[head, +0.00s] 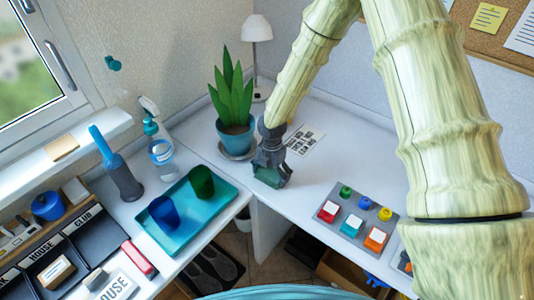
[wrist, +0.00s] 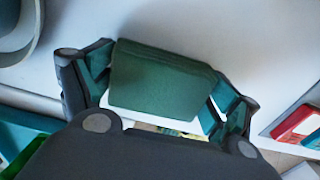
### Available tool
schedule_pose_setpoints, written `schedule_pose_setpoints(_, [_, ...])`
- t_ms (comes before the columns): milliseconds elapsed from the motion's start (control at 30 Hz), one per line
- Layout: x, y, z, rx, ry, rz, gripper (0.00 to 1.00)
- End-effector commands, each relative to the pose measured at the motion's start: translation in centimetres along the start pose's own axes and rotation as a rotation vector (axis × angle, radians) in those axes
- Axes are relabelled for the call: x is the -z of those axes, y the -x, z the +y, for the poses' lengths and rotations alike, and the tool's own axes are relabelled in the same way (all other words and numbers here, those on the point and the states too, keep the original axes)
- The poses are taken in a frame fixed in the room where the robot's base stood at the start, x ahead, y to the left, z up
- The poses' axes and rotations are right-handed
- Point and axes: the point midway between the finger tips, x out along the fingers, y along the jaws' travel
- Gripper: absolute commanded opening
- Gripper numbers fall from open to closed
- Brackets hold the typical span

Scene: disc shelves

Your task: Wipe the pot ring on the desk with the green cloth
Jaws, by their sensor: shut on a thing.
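My gripper (head: 271,172) is low over the white desk (head: 330,165), just right of the potted plant. It is shut on the green cloth (wrist: 160,80), a folded dark green block between the two fingers in the wrist view. The cloth shows only in small part in the head view (head: 268,176). It is at or close to the desk top; I cannot tell whether it touches. The pot ring is not visible in either view; the cloth and gripper may hide it.
The plant in its blue pot (head: 236,140) stands on a saucer close left of my gripper. A tray of coloured blocks (head: 352,222) lies to the right. A teal tray (head: 190,240) with two cups is at the left. A printed card (head: 304,140) lies behind the gripper.

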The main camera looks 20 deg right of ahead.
Motion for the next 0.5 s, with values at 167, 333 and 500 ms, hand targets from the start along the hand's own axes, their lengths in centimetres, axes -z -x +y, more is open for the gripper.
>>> schedule_pose_setpoints(167, [0.3, 3.2, 0.4, -0.001, 0.008, 0.001, 0.54])
schedule_pose_setpoints(333, [0.4, 4.7, 0.5, -0.001, 0.009, 0.001, 0.54])
schedule_pose_setpoints(500, [0.3, 6.2, 0.3, 0.000, 0.007, 0.000, 0.54])
